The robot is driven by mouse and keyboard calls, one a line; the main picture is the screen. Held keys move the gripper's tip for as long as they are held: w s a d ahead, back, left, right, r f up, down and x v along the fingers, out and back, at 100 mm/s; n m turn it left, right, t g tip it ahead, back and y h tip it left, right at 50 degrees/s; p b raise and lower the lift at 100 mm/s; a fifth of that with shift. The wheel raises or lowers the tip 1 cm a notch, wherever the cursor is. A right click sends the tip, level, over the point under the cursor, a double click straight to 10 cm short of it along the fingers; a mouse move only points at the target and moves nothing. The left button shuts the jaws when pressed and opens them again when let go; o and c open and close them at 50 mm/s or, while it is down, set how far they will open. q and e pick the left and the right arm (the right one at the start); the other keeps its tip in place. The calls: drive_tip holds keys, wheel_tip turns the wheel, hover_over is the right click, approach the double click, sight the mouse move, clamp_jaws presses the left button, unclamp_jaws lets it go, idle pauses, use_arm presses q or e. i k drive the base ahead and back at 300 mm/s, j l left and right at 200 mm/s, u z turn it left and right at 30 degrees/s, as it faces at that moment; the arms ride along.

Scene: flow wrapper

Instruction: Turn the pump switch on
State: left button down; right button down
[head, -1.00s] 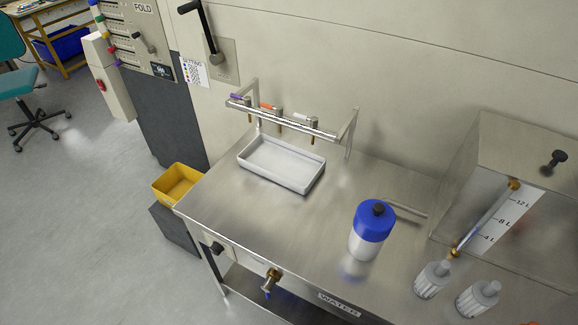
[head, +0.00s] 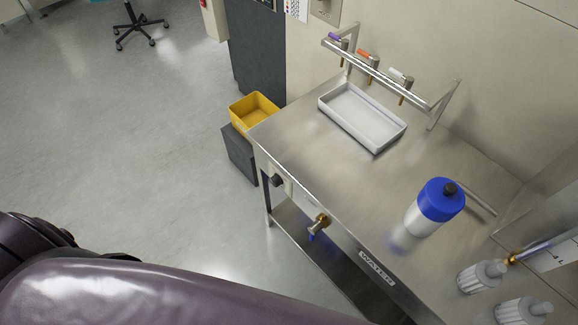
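A black rotary knob (head: 277,180) sits on a pale plate on the front left edge of the steel table (head: 285,125). It may be the pump switch, but no label on it is readable, and its setting is too small to tell. My dark purple arm crosses the bottom left of the head view, below and apart from the knob. Neither of my grippers shows.
A white tray (head: 395,138) stands under a rail with several coloured taps (head: 370,64). A blue-lidded bottle (head: 436,206) and two ribbed white caps (head: 482,277) are on the right. A yellow bin (head: 250,127) stands left of the table.

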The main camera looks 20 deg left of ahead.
sight(276, 181)
drive_tip(key=z, duration=0.3)
drive_tip(key=j+z, duration=1)
